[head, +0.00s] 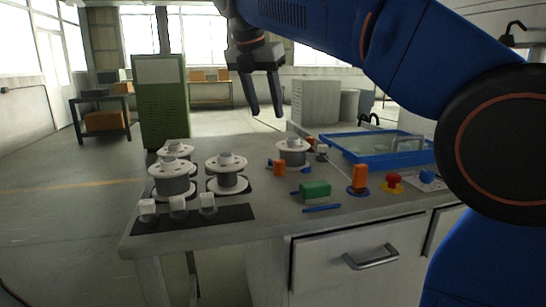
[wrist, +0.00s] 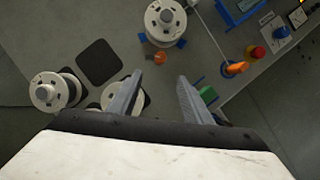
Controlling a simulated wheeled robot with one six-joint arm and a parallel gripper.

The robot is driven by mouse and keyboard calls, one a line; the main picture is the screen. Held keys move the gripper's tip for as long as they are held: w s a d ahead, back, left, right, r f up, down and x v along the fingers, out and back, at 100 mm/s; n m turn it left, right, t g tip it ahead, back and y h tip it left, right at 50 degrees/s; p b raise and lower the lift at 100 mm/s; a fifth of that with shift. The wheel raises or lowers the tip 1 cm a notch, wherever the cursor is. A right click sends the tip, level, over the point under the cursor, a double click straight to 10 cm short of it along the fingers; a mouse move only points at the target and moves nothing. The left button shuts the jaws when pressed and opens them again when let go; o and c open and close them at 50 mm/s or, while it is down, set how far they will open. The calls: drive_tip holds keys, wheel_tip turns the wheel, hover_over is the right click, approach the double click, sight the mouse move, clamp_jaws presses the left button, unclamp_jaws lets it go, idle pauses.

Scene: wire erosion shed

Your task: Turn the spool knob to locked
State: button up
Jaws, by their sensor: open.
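A white spool (head: 293,153) sits on a blue mount on the workbench; it also shows at the top of the wrist view (wrist: 165,22). A small orange knob (head: 279,168) is at the near left side of this spool, and in the wrist view the orange knob (wrist: 159,57) lies just below the spool. No lock marking is readable on it, and its setting cannot be told. My gripper (head: 265,112) is open and empty, in the air above the bench. In the wrist view the knob appears just beyond the fingertips (wrist: 160,78).
Several white spools (head: 227,172) stand on dark pads at the bench's left. A green block (head: 315,188), an orange lever (head: 359,178), a red button (head: 393,179) and a blue-rimmed tank (head: 378,158) occupy the right. Small white blocks sit on a dark mat (head: 232,217).

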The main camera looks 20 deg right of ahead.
sight(279, 161)
drive_tip(key=x, duration=1.7)
drive_tip(key=shift+f, duration=0.15)
drive_tip(key=c, duration=1.1)
drive_tip(key=shift+o, duration=0.2)
